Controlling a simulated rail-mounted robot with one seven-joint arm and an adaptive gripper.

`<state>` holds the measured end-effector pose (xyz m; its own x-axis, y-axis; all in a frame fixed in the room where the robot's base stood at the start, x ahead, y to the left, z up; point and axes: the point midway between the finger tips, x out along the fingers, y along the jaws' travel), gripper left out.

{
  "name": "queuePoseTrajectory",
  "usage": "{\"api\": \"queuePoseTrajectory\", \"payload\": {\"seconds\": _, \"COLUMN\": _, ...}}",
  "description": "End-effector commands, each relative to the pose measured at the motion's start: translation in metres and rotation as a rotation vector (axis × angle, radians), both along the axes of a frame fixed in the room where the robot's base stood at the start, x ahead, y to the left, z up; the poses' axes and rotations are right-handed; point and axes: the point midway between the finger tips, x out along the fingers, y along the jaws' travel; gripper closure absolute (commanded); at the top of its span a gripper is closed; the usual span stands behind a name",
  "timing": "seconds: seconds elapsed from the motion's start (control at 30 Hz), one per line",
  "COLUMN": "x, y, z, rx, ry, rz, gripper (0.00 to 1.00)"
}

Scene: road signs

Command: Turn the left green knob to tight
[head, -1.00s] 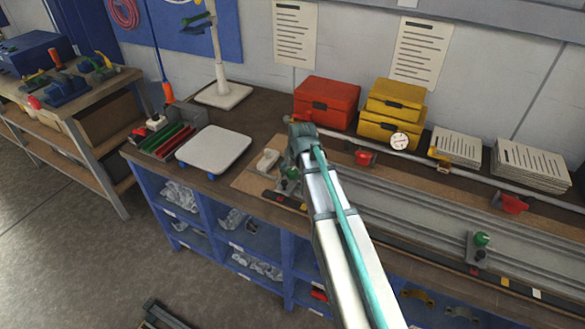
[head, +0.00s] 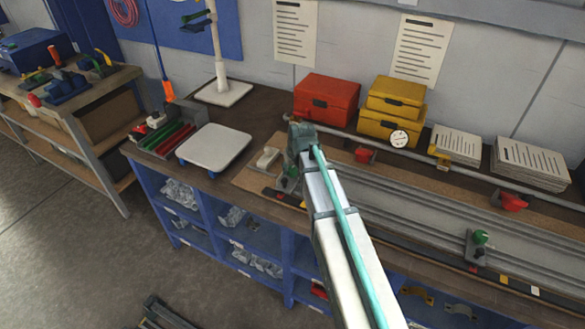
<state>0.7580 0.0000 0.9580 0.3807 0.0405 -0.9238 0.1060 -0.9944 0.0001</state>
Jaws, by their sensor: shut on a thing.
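The left green knob (head: 291,171) sits low on a grey fixture at the left end of the long rail on the bench. My gripper (head: 291,165) is down at this knob, at the end of my white and teal arm. It is shut on the left green knob; its fingertips are mostly hidden by my wrist and arm. A second green knob (head: 480,237) stands on a grey bracket at the right part of the rail, apart from my gripper. No marking for tight can be read.
A white square plate (head: 213,147) and a tray of coloured strips lie left of the knob. A red case (head: 326,98), yellow cases (head: 392,110) and paper stacks (head: 528,162) stand behind. A pipe with red clamps (head: 365,154) runs along the bench.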

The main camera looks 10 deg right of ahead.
Motion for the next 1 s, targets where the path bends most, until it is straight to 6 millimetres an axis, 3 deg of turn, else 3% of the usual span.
{"api": "queuePoseTrajectory", "payload": {"seconds": 0.37, "x": 0.0000, "y": 0.0010, "z": -0.0015, "rx": -0.001, "ry": 0.000, "rz": -0.118, "gripper": 0.92}}
{"api": "queuePoseTrajectory", "payload": {"seconds": 1.0, "x": 0.0028, "y": 0.0044, "z": -0.0019, "rx": -0.001, "ry": -0.001, "rz": -0.689, "gripper": 0.92}}
